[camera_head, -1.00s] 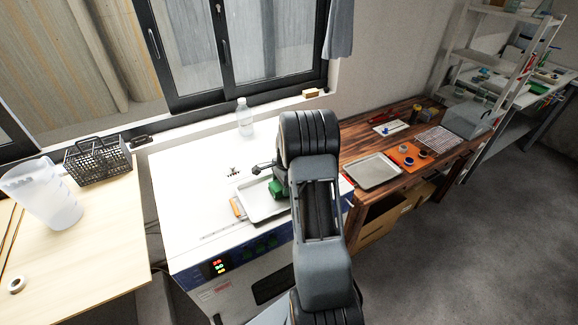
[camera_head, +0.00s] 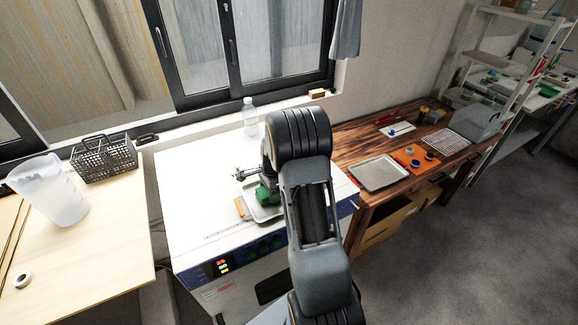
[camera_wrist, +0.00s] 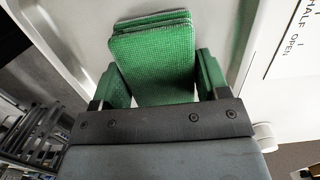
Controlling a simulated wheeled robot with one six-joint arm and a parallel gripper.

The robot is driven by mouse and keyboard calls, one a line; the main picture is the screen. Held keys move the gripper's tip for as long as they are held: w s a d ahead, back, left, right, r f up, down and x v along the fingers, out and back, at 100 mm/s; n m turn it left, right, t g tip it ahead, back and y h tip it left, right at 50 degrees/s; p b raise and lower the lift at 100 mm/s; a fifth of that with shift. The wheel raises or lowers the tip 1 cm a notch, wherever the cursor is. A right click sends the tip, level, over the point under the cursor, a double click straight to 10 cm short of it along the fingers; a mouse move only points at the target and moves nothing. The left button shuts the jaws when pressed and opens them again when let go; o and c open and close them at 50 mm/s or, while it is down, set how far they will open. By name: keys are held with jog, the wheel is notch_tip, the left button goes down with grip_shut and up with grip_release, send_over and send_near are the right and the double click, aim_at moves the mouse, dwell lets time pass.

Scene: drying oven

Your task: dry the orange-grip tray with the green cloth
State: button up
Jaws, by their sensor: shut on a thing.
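The tray (camera_head: 256,216) is shallow and pale metal, with an orange grip (camera_head: 241,208) on its left side. It lies on the white top of the drying oven (camera_head: 190,190), partly hidden by my arm. My gripper (camera_wrist: 160,80) is shut on the folded green cloth (camera_wrist: 152,52), which sticks out past the green-sided fingers. In the head view the green at my gripper (camera_head: 264,194) is over the tray, right of the orange grip. The pale tray surface (camera_wrist: 85,45) lies beneath the cloth in the wrist view. I cannot tell whether the cloth touches it.
A clear bottle (camera_head: 250,117) stands at the back of the oven top. Another metal tray (camera_head: 379,174) lies on the wooden table (camera_head: 350,143) at right. A black basket (camera_head: 104,158) and a translucent jug (camera_head: 50,190) stand on the left table.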

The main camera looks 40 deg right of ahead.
jog(key=r, duration=0.1)
jog(key=r+p, duration=0.1)
jog(key=shift+w+a+r, duration=0.15)
jog(key=shift+a+r, duration=0.05)
jog(key=shift+r, duration=0.15)
jog(key=shift+r+p, duration=0.3)
jog(key=shift+p, duration=0.2)
notch_tip(320, 180, up, 2)
jog(key=shift+r+p, duration=0.25)
jog(key=shift+p, duration=0.6)
jog(key=shift+r, duration=1.15)
